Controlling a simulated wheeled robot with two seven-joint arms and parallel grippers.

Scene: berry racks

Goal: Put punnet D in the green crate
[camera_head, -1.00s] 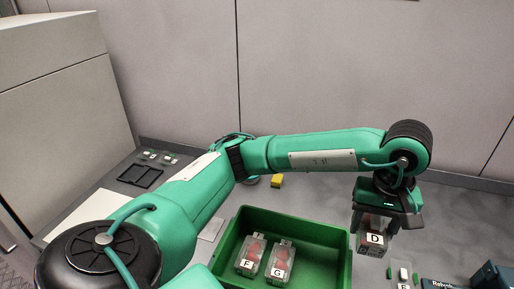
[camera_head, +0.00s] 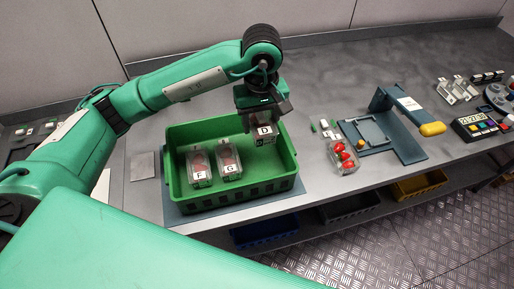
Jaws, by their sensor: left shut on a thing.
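Punnet D (camera_head: 264,134) is a clear box with a white label marked D. My left gripper (camera_head: 264,112) is shut on it from above and holds it upright over the right part of the green crate (camera_head: 238,194). I cannot tell whether its base touches the crate floor. Punnet F (camera_head: 199,168) and punnet G (camera_head: 229,160) stand side by side inside the crate, left of punnet D, with a gap between G and D. My right gripper is not in view.
A punnet with red berries (camera_head: 345,157) stands on the grey table right of the crate. A blue-grey stand with a yellow end (camera_head: 432,129) and a button box (camera_head: 482,126) are farther right. Coloured bins (camera_head: 419,185) sit on a shelf below.

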